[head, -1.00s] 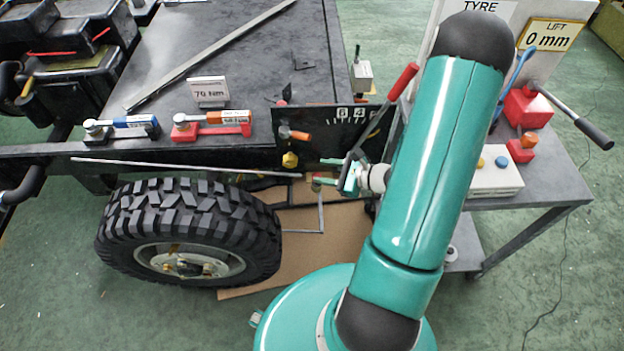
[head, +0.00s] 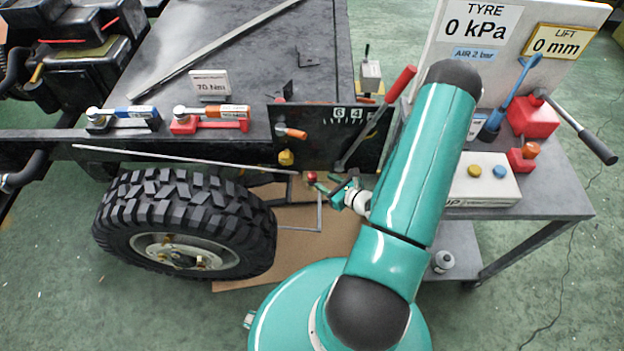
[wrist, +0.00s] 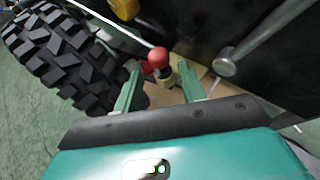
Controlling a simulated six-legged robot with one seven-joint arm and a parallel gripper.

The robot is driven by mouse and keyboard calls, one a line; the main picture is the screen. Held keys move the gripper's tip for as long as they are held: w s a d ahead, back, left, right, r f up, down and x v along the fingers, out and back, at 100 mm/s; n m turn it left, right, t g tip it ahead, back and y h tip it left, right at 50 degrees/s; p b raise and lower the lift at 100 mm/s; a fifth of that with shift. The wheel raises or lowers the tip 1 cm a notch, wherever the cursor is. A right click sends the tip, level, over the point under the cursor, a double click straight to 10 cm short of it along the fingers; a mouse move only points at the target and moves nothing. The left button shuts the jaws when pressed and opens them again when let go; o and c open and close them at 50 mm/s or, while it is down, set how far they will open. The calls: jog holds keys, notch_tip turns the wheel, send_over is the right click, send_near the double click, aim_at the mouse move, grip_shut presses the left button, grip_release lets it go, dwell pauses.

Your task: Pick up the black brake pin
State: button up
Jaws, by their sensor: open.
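A small upright pin-like piece with a red ball top (wrist: 157,58), a short dark stem and a brass-coloured collar (wrist: 168,80) shows in the wrist view. I cannot tell surely whether it is the black brake pin. Its red top also shows small in the head view (head: 311,176), below the black scale plate. My gripper (wrist: 158,66) is open, its two green fingers on either side of the red-topped piece in the picture. Contact cannot be made out. In the head view my gripper (head: 324,184) is just right of the red top.
A knobbly tyre (head: 180,225) stands to the left. The black scale plate (head: 315,130) and a red-handled grey lever (head: 385,105) are close above and right. A thin pale rod (head: 180,156) runs above the tyre. A cart (head: 550,190) stands at the right.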

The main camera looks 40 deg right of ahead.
aim_at(309, 174)
jog(key=x, duration=0.9)
jog(key=shift+w+a, duration=0.15)
jog(key=c, duration=0.8)
